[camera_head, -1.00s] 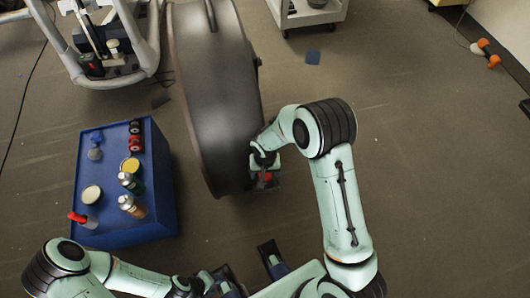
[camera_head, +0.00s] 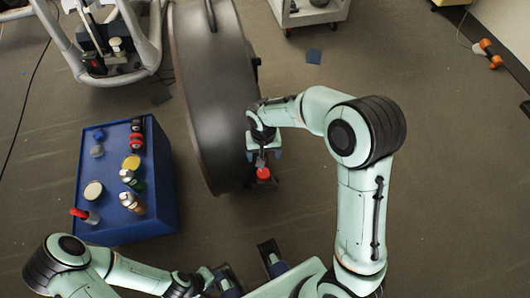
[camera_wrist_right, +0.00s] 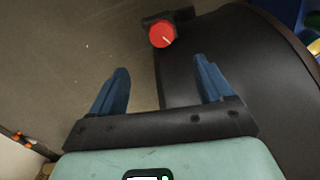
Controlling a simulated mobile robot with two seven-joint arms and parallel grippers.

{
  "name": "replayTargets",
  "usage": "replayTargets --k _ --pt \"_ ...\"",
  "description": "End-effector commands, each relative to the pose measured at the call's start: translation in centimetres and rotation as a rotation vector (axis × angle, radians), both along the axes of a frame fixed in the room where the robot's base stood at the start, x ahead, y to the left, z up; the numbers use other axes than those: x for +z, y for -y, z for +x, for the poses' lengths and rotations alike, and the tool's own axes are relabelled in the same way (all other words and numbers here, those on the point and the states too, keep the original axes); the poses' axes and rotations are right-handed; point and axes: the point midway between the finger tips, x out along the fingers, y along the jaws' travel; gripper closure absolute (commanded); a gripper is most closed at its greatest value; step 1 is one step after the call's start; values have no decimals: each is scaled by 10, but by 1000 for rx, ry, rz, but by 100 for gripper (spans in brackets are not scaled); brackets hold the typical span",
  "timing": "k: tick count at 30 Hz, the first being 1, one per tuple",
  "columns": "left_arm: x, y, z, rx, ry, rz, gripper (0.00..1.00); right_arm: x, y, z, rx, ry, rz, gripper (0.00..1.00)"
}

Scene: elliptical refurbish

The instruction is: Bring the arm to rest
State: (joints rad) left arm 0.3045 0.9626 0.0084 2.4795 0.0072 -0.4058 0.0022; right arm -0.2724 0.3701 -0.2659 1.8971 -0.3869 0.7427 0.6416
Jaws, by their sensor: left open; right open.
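My right gripper (camera_head: 264,157) is open and empty beside the dark rounded housing (camera_head: 212,110) of the machine. A red knob (camera_head: 263,174) on a black mount is just beyond its fingertips. In the right wrist view the knob (camera_wrist_right: 162,35) is clear of the two blue fingers (camera_wrist_right: 162,85), with a white line on its face. My right arm (camera_head: 362,190) is bent at the elbow on the right. My left gripper (camera_head: 249,268) is open at the bottom of the head view, low and apart from the machine; its wrist is partly cut off.
A blue box (camera_head: 150,225) at the left bears cans, bottles and rolls. A pale tubular frame (camera_head: 150,60) stands at upper left, a grey cart (camera_head: 312,14) at the top. Orange dumbbells (camera_head: 487,53) lie by the right wall. Floor on the right is open.

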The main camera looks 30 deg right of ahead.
Motion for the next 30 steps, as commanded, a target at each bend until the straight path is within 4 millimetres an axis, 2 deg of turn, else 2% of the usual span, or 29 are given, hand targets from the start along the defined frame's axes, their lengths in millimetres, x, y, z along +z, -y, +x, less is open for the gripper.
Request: replayTargets --k 15,17,19,22,25,27,30 --pt "0 0 0 0 1 0 57 -1 -1 -1 2 -1 2 20" --pt "2 0 1 0 0 0 57 -8 -2 -4 10 -10 9 20" --pt "7 0 1 0 -1 0 57 -27 -7 -13 27 -28 36 20" --pt "19 0 2 -2 -3 -2 57 -71 -19 -42 62 -63 106 20" --pt "34 0 5 -4 -7 -3 57 -118 -35 -90 78 -92 200 20" --pt "44 1 7 -6 -8 -4 57 -141 -46 -125 74 -100 255 20" --pt "56 1 10 -6 -9 -4 57 -158 -59 -171 54 -100 304 20"
